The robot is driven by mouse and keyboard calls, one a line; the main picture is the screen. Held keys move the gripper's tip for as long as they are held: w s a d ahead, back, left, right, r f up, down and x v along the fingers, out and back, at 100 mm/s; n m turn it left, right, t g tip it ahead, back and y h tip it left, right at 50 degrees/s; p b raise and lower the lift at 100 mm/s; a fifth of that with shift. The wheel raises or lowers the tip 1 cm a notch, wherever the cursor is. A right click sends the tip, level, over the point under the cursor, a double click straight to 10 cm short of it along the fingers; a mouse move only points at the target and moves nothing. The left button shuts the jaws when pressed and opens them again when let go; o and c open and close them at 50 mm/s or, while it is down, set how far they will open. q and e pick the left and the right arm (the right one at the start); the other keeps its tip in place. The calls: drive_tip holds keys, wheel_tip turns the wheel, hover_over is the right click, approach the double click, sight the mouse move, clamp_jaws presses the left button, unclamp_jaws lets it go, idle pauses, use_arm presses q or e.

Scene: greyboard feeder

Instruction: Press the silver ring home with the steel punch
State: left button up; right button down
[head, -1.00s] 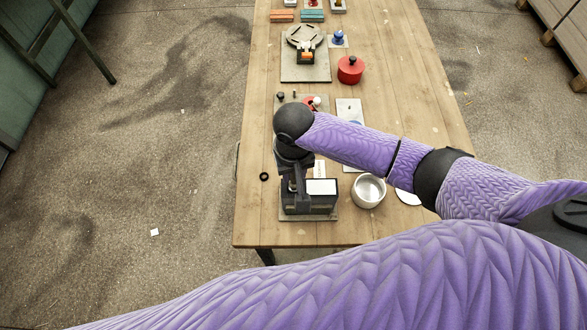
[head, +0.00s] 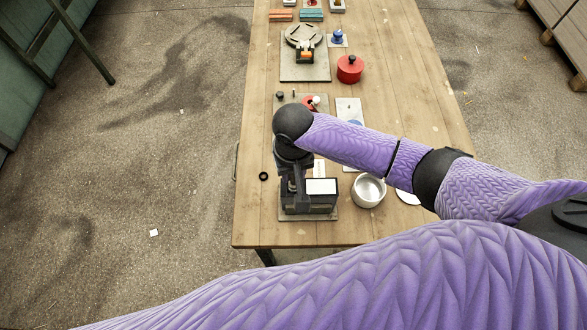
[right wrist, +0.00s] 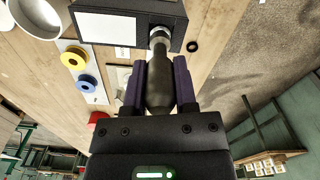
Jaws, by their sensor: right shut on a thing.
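My right gripper (right wrist: 158,68) is shut on the steel punch (right wrist: 159,88), a dark grey, bottle-shaped tool between the two fingers in the right wrist view. The punch's narrow end points at a dark press block (right wrist: 160,10) with a white label. A pale metallic piece (right wrist: 158,36), possibly the silver ring, shows at the punch's tip; I cannot tell whether they touch or how deep it sits. In the head view the right gripper (head: 293,168) is over the left side of the block (head: 322,204), mostly hidden by my wrist. My left gripper is not in view.
A small black ring (head: 263,176) lies left of the block. A metal bowl (head: 368,191) stands to its right. Yellow (right wrist: 74,58) and blue (right wrist: 85,83) rings sit on a pale plate. A red lidded pot (head: 350,70) and a turntable fixture (head: 305,72) stand farther back.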

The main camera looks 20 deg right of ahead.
drive_tip(key=shift+f, duration=0.4)
idle(0.7)
idle(0.5)
drive_tip(key=shift+s+f, duration=0.1)
idle(0.4)
wheel_tip(320, 180, up, 7)
drive_tip(key=p, duration=0.9)
drive_tip(key=shift+r, duration=0.2)
drive_tip(key=shift+f, duration=0.1)
